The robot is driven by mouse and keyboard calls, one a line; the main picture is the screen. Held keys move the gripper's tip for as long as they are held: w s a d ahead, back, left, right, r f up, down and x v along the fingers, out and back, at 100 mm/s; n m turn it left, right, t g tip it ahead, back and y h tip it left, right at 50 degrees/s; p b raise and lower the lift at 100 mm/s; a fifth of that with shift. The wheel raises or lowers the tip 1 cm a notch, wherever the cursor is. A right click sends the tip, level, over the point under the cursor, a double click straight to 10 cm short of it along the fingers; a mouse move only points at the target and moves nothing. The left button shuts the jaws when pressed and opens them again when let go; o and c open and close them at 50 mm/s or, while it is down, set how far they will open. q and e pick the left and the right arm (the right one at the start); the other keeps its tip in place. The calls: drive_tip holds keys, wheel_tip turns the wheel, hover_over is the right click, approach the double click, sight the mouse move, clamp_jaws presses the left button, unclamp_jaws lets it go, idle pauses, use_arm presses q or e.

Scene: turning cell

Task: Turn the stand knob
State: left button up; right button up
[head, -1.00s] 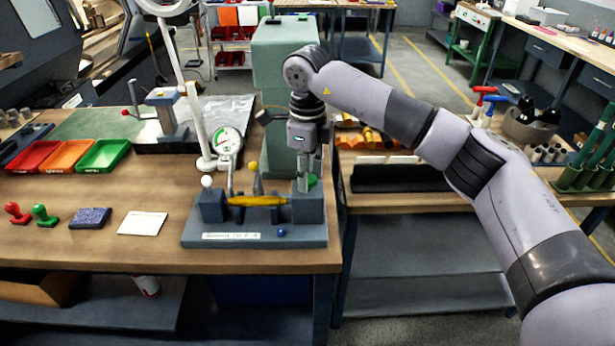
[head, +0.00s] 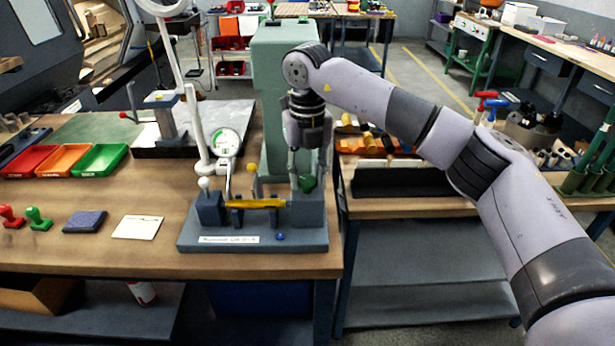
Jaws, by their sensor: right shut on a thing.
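A blue-grey stand (head: 198,243) with a white label sits at the front right of the bench. It carries a yellow bar (head: 258,204) across its middle. A green knob (head: 308,184) is at its right block, partly hidden by the fingers. My right gripper (head: 305,183) points down from above and is shut on the green knob. A white knob (head: 205,183), a yellow knob (head: 251,167) and a small blue knob (head: 280,237) also belong to the stand. My left gripper is not in view.
A dial gauge (head: 227,142) stands just behind the stand. A green column (head: 280,85) rises behind my right gripper. Red, orange and green trays (head: 98,160) lie at left. A white card (head: 138,228) and stamps (head: 38,219) lie on the bench left of the stand.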

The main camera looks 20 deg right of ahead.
sight(308, 180)
drive_tip(key=m+b, duration=0.1)
drive_tip(key=m, duration=0.6)
drive_tip(key=shift+w, duration=0.1)
drive_tip(key=m+b, duration=0.1)
drive_tip(key=m, duration=0.3)
drive_tip(key=shift+r, duration=0.1)
drive_tip(key=shift+m+b, duration=0.4)
drive_tip(key=shift+m, duration=1.4)
drive_tip(key=o, duration=1.2)
drive_tip(key=shift+c, duration=0.2)
wheel_tip(308, 180, up, 12)
